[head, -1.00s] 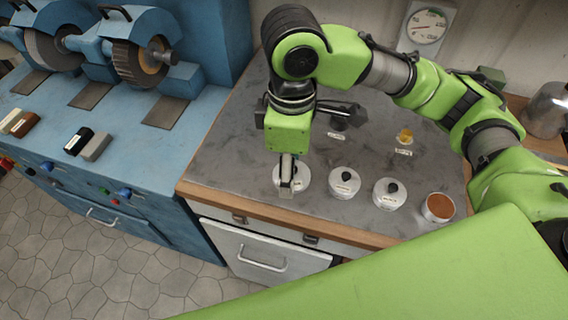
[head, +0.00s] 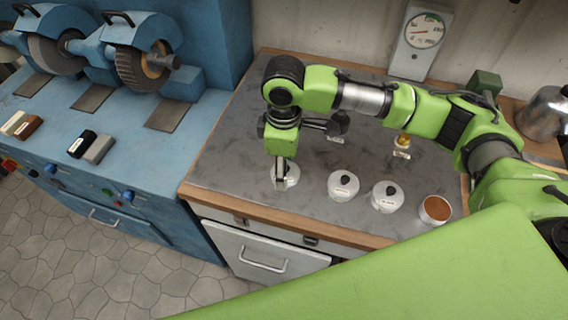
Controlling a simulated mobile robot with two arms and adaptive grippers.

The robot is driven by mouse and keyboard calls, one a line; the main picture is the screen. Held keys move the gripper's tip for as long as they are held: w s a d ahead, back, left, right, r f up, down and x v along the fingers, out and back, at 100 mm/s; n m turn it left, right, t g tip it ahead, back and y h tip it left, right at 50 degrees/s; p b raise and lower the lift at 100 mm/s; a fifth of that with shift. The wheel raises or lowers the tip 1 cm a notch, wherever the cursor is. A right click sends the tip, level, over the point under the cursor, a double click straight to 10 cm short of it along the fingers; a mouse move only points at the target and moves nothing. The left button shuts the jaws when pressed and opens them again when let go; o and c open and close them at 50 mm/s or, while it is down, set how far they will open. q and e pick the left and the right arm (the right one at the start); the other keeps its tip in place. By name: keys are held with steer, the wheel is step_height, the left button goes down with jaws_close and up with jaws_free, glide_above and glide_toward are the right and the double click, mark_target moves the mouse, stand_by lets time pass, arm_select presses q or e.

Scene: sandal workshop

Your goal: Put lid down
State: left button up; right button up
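My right gripper (head: 279,187) points down over a round white lid (head: 292,174) at the front left of the grey worktop. Its fingers cover the lid's middle and hide the knob; they appear closed on it. I cannot tell whether the lid touches the worktop. An open white pot (head: 434,221) with orange-brown contents stands at the front right. Two white pots, a left one (head: 344,193) and a right one (head: 386,205), stand between, each with a black-knobbed lid on. My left gripper is not in view.
The grey worktop (head: 226,160) is clear left of the gripper. Behind the arm are a small amber-topped item (head: 403,141) and a dial gauge (head: 424,32). A metal kettle (head: 546,112) stands at the far right. A blue grinder bench (head: 130,140) adjoins on the left.

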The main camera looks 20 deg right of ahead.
steer(key=o, duration=0.9)
steer(key=shift+f, duration=0.15)
step_height(320, 180, up, 12)
steer(key=shift+r+b, duration=0.2)
steer(key=shift+b, duration=0.5)
steer(key=shift+f, duration=0.1)
